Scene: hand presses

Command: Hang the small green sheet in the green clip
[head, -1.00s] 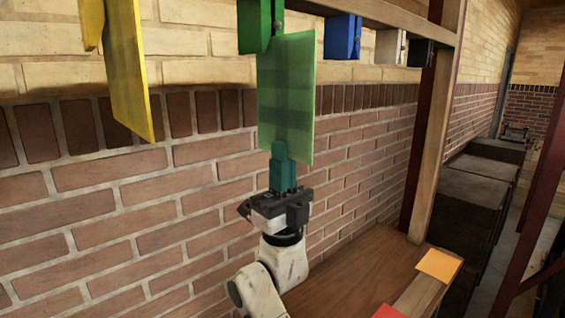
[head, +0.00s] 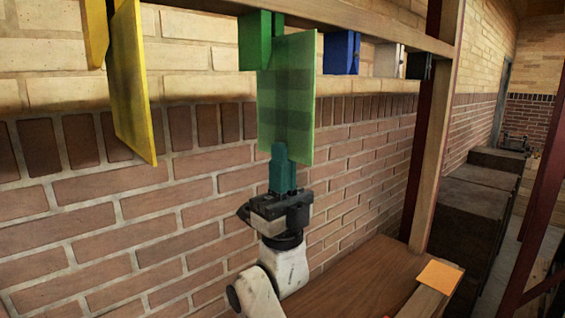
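The small green sheet (head: 287,95) is a thin, see-through, upright panel. My gripper (head: 281,158) is shut on its lower edge from below, with teal fingers. The green clip (head: 254,42) hangs from the wooden rail above. The sheet's top edge reaches up to the clip's height and overlaps the clip's right part in the head view. I cannot tell whether the top edge is between the clip's jaws or in front of them.
A yellow sheet (head: 130,90) hangs at a yellow clip (head: 95,35) on the left. Blue (head: 341,52), white (head: 387,60) and black (head: 419,66) clips hang to the right. A wooden post (head: 438,150) stands further right. An orange sheet (head: 440,276) lies on the wooden bench (head: 360,275) below.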

